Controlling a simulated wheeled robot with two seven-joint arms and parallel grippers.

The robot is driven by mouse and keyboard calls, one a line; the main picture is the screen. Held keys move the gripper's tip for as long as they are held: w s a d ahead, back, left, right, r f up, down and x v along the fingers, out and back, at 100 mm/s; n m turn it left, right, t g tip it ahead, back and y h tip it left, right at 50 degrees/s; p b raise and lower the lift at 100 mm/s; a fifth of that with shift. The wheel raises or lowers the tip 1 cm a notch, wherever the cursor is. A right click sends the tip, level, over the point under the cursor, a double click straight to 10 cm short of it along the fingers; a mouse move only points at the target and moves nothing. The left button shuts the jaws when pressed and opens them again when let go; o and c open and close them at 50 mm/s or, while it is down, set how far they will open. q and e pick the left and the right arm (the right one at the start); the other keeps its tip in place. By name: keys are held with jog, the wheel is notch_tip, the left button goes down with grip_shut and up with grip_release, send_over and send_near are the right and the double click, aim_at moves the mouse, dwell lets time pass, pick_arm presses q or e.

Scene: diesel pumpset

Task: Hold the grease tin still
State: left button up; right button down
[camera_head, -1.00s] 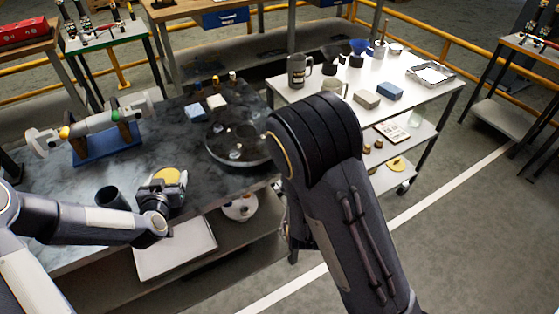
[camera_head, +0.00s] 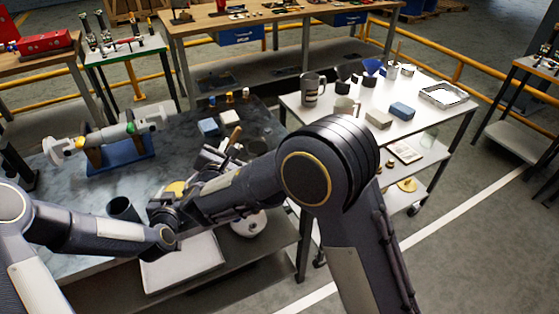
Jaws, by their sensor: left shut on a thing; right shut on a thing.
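The grease tin shows as a yellow round top (camera_head: 174,189) on the dark table, largely hidden by my arms. My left gripper (camera_head: 165,205) is at the tin's near side and shut on it; the fingertips are hard to make out. My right arm reaches across from the right. My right gripper (camera_head: 212,165) is just right of and beyond the tin, shut on a slim tool with a brown handle (camera_head: 235,138) that sticks up. The tool's lower end is hidden, so I cannot tell whether it touches the tin.
A dark cup (camera_head: 122,208) stands left of the tin. A pipe assembly on a blue stand (camera_head: 120,158) is at the back left. Blue (camera_head: 208,127) and pale (camera_head: 229,117) blocks lie at the back. A white cart (camera_head: 440,120) with mugs stands to the right.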

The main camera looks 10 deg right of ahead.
jog(key=w+a+r+n+y, duration=0.15)
jog(key=a+r, duration=0.25)
jog(key=a, duration=0.7)
notch_tip(320, 180, down, 6)
jog(key=shift+f+g+y, duration=0.15)
jog(key=shift+g+y, duration=0.25)
jog(key=shift+y, duration=0.05)
jog(key=shift+s+f+m, duration=0.1)
jog(key=shift+f+m, duration=0.15)
jog(key=shift+f, duration=0.65)
dwell(1.3)
notch_tip(320, 180, up, 7)
jog(key=shift+r, duration=0.15)
dwell(0.7)
dwell(0.4)
pick_arm(q)
jog(key=o, duration=1.3)
jog(key=shift+c, duration=0.2)
